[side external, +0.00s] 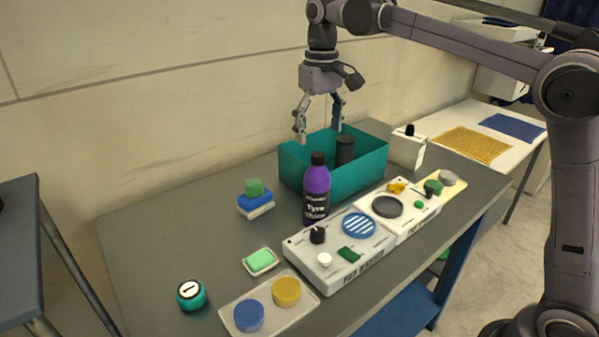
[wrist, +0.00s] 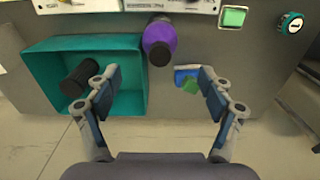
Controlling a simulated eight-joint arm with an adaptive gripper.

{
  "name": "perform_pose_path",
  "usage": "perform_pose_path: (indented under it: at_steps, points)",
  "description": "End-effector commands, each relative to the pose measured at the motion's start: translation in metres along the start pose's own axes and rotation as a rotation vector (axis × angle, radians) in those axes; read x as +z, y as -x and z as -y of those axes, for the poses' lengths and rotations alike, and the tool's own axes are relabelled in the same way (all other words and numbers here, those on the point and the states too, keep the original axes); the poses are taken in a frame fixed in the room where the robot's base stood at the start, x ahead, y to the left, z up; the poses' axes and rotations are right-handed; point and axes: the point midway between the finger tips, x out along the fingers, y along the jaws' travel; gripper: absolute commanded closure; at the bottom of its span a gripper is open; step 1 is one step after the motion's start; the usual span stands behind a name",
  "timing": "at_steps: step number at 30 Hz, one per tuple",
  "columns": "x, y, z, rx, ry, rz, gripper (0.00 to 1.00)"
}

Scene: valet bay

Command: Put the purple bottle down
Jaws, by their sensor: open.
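The purple bottle (side external: 316,184), with a black cap and a "Tyre Shine" label, stands upright on the grey table (side external: 190,235). It is in front of the teal bin (side external: 362,178) and behind the white control unit; its foot is partly hidden. My gripper (side external: 318,133) is open and empty, above and behind the bottle, near the bin's back left rim. In the wrist view the bottle (wrist: 159,42) lies ahead of the spread fingers (wrist: 159,75), apart from both.
A dark cylinder (side external: 345,150) is inside the bin. White units with knobs and pads (side external: 340,252) line the front. Stacked sponges (side external: 255,200), a green soap dish (side external: 261,261), a teal tin (side external: 191,295) and a tray with two round pads (side external: 268,306) are left. The table's back left is clear.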

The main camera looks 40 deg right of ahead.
Motion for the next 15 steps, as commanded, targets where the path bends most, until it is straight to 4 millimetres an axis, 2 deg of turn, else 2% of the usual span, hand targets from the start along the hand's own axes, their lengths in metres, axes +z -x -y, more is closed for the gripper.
perform_pose_path:
  at_steps: [8, 11, 15]
  points:
    - [0.003, 0.015, -0.001, 0.0, 0.0, -0.008, 0.19]
    - [0.012, 0.015, -0.003, -0.002, 0.0, -0.036, 0.19]
    - [0.035, 0.011, -0.007, -0.005, 0.0, -0.113, 0.19]
